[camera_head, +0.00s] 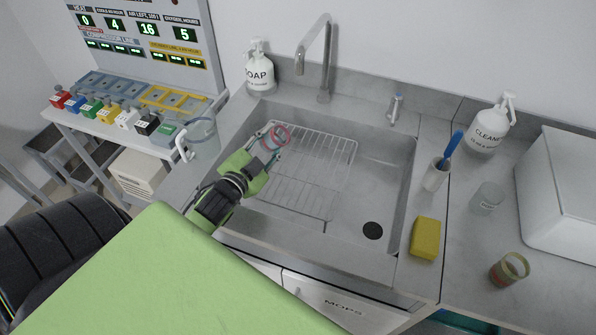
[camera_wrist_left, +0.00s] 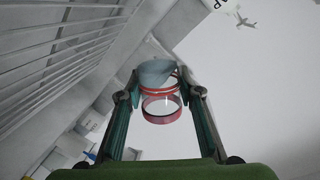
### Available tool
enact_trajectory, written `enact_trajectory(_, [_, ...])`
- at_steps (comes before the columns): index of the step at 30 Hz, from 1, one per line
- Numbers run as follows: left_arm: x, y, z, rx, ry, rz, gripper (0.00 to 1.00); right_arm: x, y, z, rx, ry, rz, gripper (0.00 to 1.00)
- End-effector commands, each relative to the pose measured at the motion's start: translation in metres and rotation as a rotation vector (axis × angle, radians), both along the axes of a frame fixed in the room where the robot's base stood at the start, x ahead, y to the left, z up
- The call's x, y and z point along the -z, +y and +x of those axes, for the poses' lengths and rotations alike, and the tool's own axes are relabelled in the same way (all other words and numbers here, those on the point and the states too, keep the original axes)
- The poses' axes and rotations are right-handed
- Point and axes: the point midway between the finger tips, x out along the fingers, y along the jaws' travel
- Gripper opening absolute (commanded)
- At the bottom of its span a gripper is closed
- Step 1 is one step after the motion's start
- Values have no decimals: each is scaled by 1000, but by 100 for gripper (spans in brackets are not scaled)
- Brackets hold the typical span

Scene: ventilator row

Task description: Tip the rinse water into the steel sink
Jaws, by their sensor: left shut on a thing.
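My left gripper (camera_head: 271,142) reaches in from the left over the back left part of the steel sink (camera_head: 386,180). It is shut on a clear cup with red bands (camera_head: 277,137). In the left wrist view the cup (camera_wrist_left: 161,108) sits between the two fingers (camera_wrist_left: 162,97), with a blue-grey part beyond its red band. Whether this is the water, I cannot tell. The cup looks tilted, but its exact angle is unclear. No stream of water shows. My right gripper is not in view.
A wire rack (camera_head: 310,170) lies in the sink, left of the dark drain (camera_head: 372,231). The tap (camera_head: 322,60) and soap bottle (camera_head: 258,72) stand behind. A clear jug (camera_head: 204,138) is left of the sink. A yellow sponge (camera_head: 426,239) and brush cup (camera_head: 436,175) are right.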

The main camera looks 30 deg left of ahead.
Motion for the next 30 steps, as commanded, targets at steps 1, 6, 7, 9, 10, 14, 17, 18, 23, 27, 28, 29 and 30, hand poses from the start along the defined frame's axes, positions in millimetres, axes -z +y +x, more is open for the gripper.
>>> enact_trajectory(1, [1,0,0,1,0,6,11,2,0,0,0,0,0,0])
enact_trajectory(6, [2,-1,0,1,5,30,11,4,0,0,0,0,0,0])
enact_trajectory(7, [2,-1,0,1,6,34,11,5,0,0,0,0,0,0])
enact_trajectory(9, [3,-1,0,1,8,44,11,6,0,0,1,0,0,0])
enact_trajectory(10, [3,-1,0,0,9,46,11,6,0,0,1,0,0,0])
enact_trajectory(14, [4,-1,0,0,12,63,11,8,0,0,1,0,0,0])
enact_trajectory(17, [5,-1,0,1,16,77,11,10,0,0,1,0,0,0])
enact_trajectory(18, [5,-1,0,1,16,83,11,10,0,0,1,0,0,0])
enact_trajectory(23, [6,-1,0,1,21,105,11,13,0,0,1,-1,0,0])
enact_trajectory(27, [7,-1,0,0,26,122,11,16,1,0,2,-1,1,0])
enact_trajectory(28, [7,-1,0,1,26,126,11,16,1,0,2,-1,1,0])
enact_trajectory(29, [8,-1,0,1,28,130,11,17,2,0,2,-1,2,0])
enact_trajectory(30, [8,-1,0,0,29,135,11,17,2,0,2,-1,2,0])
